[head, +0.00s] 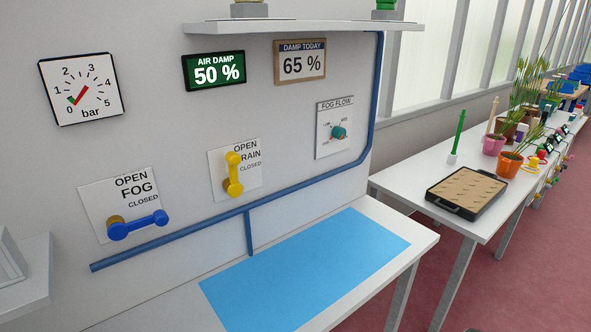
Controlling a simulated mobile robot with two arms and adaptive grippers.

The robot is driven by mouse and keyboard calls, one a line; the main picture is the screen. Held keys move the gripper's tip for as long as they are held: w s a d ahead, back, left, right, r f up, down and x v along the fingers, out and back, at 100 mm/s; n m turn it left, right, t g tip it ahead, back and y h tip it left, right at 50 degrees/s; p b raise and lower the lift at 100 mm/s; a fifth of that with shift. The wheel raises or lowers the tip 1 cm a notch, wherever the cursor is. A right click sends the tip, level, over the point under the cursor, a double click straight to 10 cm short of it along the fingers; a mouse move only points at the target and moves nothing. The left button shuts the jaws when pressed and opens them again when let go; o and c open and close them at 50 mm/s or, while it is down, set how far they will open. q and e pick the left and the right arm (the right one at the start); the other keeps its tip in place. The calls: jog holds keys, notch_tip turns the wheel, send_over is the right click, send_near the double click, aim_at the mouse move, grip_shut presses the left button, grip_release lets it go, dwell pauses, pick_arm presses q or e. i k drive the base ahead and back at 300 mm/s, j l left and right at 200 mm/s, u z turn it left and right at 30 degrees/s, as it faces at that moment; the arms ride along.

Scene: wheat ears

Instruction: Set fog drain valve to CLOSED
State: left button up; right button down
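The drain valve is a yellow lever (234,175) on a white plate (217,164) on the wall in the head view. The plate reads OPEN at the top, a partly covered word ending in RAIN, and CLOSED at the right. The lever stands nearly upright, its upper end just below the word OPEN, away from CLOSED. Its lower end appears to be the pivot. Neither of my grippers is in view, and nothing touches the lever.
Left of it, the FOG valve's blue lever (140,225) points right, under CLOSED. A blue pipe (190,231) runs below both plates. A FOG FLOW knob (338,132) is at the right. A bench with a blue mat (305,268) stands below; the mat is bare.

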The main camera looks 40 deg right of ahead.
aim_at(235, 190)
jog(key=z, duration=1)
